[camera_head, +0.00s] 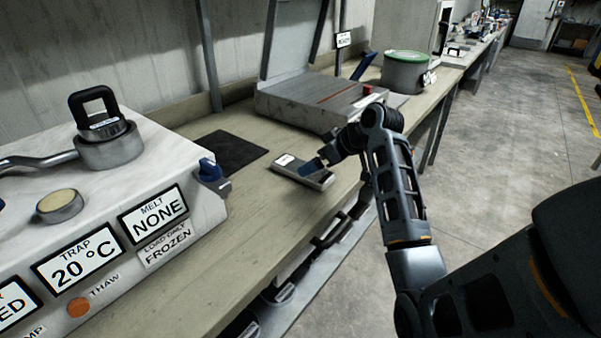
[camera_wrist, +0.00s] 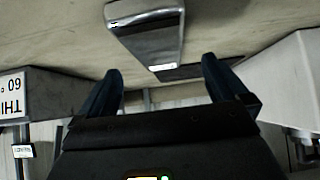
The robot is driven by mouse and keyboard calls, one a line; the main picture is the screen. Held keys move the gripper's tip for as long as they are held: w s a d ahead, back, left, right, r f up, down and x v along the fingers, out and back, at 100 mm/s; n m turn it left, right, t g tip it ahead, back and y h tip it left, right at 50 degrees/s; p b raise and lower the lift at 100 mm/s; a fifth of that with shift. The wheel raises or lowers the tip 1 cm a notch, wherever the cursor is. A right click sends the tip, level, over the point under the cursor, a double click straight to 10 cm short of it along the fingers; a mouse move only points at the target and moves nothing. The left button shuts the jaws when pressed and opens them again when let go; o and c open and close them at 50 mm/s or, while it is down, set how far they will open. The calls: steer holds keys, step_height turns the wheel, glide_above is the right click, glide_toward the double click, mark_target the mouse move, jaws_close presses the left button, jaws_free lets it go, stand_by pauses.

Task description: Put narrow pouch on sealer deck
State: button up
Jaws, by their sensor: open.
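The narrow pouch (camera_head: 301,173) appears to be the slim silver-grey item with a white label, lying flat on the bench near its front edge. It also shows in the wrist view (camera_wrist: 146,28), at the top and beyond the fingertips. My gripper (camera_head: 316,164) is open, with its blue fingers close to the pouch in the head view. In the wrist view, the space between my fingertips (camera_wrist: 160,78) is empty. The sealer deck (camera_head: 290,105) appears to be the wide grey slab with a red line, behind the pouch on the bench.
A dark mat (camera_head: 228,151) lies left of the pouch. A white unit (camera_head: 170,165) with signs and a blue-handled valve stands at the front left. A grey pot (camera_head: 404,75) with a green rim stands beyond the slab. Bare bench surrounds the pouch.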

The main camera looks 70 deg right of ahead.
steer(key=x, duration=0.6)
steer(key=shift+d+p, duration=0.25)
steer(key=shift+p, duration=0.05)
steer(key=shift+r, duration=0.1)
steer(key=c, duration=1.1)
